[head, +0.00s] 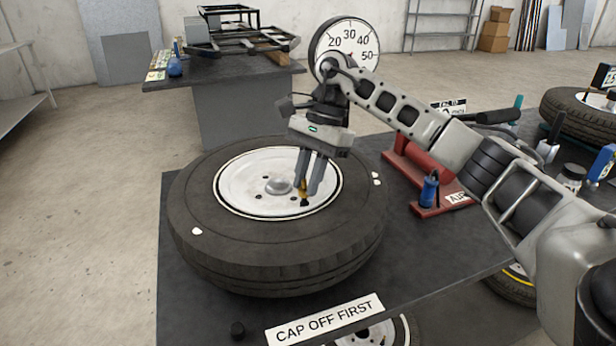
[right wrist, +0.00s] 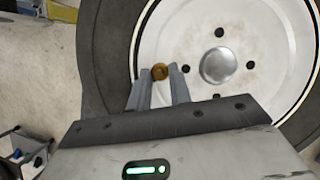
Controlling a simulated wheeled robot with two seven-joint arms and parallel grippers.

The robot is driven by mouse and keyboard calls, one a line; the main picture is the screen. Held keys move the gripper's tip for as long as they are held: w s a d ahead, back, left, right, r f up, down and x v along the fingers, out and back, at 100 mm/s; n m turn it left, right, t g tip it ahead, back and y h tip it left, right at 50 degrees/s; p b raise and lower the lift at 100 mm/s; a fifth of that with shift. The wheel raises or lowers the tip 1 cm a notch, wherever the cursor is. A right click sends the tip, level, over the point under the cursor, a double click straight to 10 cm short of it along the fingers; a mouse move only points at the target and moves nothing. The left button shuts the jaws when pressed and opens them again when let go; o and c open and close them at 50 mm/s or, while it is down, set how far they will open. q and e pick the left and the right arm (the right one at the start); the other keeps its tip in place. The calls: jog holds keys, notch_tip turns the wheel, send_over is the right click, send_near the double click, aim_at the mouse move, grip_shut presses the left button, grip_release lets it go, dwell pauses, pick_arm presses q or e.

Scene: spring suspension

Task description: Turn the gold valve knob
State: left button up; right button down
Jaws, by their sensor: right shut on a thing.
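The gold valve knob (head: 302,188) sits over the white rim of the tire (head: 230,250), which lies flat on the dark table. My right gripper (head: 308,186) points down over the rim and is shut on the gold knob. A small dark tip shows just below the knob in the head view. My left gripper is not in view.
A round pressure gauge (head: 347,48) stands behind my right arm. A red stand (head: 425,160) with a blue-handled tool (head: 429,188) is right of the tire. A small black cap (head: 237,329) lies by the "CAP OFF FIRST" sign (head: 325,318) at the front edge.

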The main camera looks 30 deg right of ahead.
jog(key=shift+r, duration=0.1)
jog(key=c, duration=1.3)
grip_release()
pick_arm(q)
jog(key=p, duration=0.1)
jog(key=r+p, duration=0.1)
jog(key=p, duration=0.1)
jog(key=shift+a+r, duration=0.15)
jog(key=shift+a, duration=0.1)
pick_arm(e)
jog(key=v, duration=1.6)
jog(key=shift+s, duration=0.1)
